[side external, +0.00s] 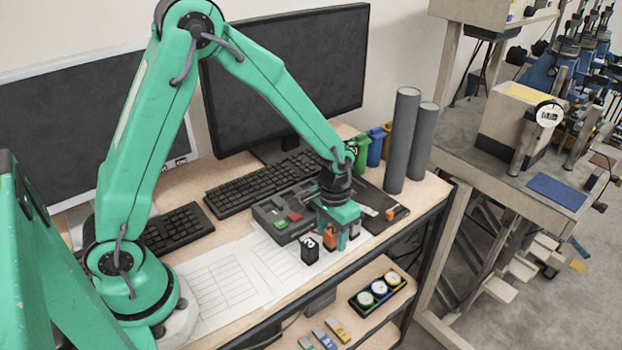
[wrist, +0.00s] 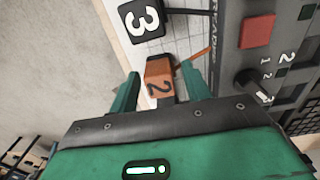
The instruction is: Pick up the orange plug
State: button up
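The orange plug (side external: 329,238) stands near the front edge of the desk, under my gripper (side external: 338,236). In the wrist view the orange plug (wrist: 159,70) shows a black "2" on its top and lies between the two green fingers of my gripper (wrist: 160,80). A gap shows on each side of the plug, so the fingers are open around it and not seen touching it. In the side view the fingers partly hide the plug.
A black block marked "3" (side external: 310,250) stands close to the left of the plug. A dark grey box (side external: 270,214) with red and green buttons lies behind. Two tall grey cylinders (side external: 402,140) stand at the right. Paper sheets (side external: 215,285) lie flat at the left.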

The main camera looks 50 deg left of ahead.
jog(key=c, duration=0.9)
jog(key=shift+o, duration=0.2)
jog(key=shift+r, duration=0.15)
jog(key=shift+r, duration=0.5)
notch_tip(320, 180, up, 3)
jog(key=shift+r, duration=0.1)
jog(key=s+d+r, duration=0.6)
jog(key=s+d, duration=0.1)
jog(key=d, duration=0.2)
jog(key=shift+s+r, duration=0.25)
jog(key=shift+r, duration=0.05)
jog(key=shift+w+a, duration=0.1)
send_near(333, 230)
jog(key=s+a, duration=0.2)
jog(key=w+a, duration=0.2)
jog(key=a, duration=1.3)
jog(key=shift+f, duration=0.2)
